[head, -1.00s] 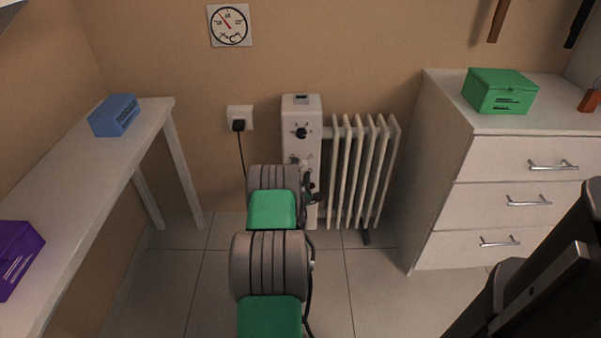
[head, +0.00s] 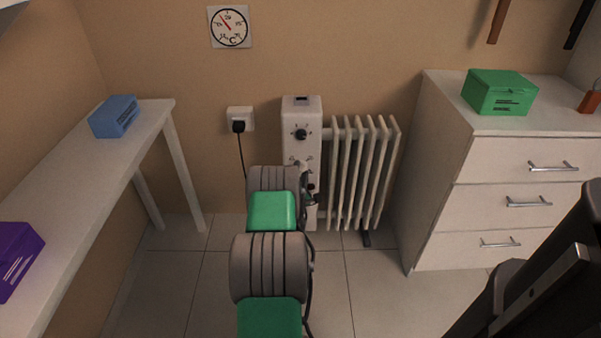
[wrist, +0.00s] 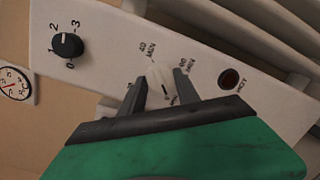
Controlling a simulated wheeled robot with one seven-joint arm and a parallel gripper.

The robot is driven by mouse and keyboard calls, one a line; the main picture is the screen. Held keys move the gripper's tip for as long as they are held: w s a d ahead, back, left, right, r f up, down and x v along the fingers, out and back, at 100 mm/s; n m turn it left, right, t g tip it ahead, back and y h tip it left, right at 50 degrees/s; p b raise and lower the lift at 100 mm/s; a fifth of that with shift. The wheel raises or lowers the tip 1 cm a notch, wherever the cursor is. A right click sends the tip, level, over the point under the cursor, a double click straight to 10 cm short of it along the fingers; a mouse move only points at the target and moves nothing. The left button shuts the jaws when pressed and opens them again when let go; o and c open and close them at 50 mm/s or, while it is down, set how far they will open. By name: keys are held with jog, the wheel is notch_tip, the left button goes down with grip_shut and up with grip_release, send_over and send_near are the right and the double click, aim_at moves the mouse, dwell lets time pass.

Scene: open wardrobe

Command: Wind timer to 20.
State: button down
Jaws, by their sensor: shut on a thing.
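The white oil radiator (head: 300,112) stands against the back wall, its control panel facing me. In the wrist view, the timer knob (wrist: 157,80) is pale and sits among marks including "40 MIN" and "60 MIN". My gripper (wrist: 164,86) is shut on this knob, one dark finger on each side. The fingers and the gripper body cover some of the dial marks, so the exact setting is hard to read. In the head view my own arm hides most of the gripper and the lower panel.
A black dial (wrist: 68,45) numbered 0 to 3 and a dark red round lamp (wrist: 230,79) marked "HOT" flank the timer. A plug sits in the wall socket (head: 240,113). A drawer chest (head: 450,150) stands right, a white table (head: 150,115) left.

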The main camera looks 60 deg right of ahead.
jog(key=shift+m, duration=0.3)
jog(key=m, duration=0.4)
jog(key=shift+y+b, duration=0.3)
jog(key=shift+b, duration=0.05)
jog(key=m+b, duration=0.1)
jog(key=m, duration=0.3)
jog(key=shift+s+r+y, duration=0.1)
jog(key=shift+y, duration=0.2)
jog(key=m+b, duration=0.1)
jog(key=m, duration=0.1)
jog(key=m+b, duration=0.1)
jog(key=m, duration=0.1)
jog(key=shift+s+d+t+y, duration=0.1)
jog(key=shift+t+y, duration=0.2)
jog(key=m+b, duration=0.2)
jog(key=m, duration=0.2)
jog(key=shift+m+t+b, duration=0.3)
jog(key=shift+t, duration=0.1)
jog(key=shift+y, duration=0.3)
jog(key=c, duration=0.9)
grip_release()
jog(key=shift+r, duration=0.1)
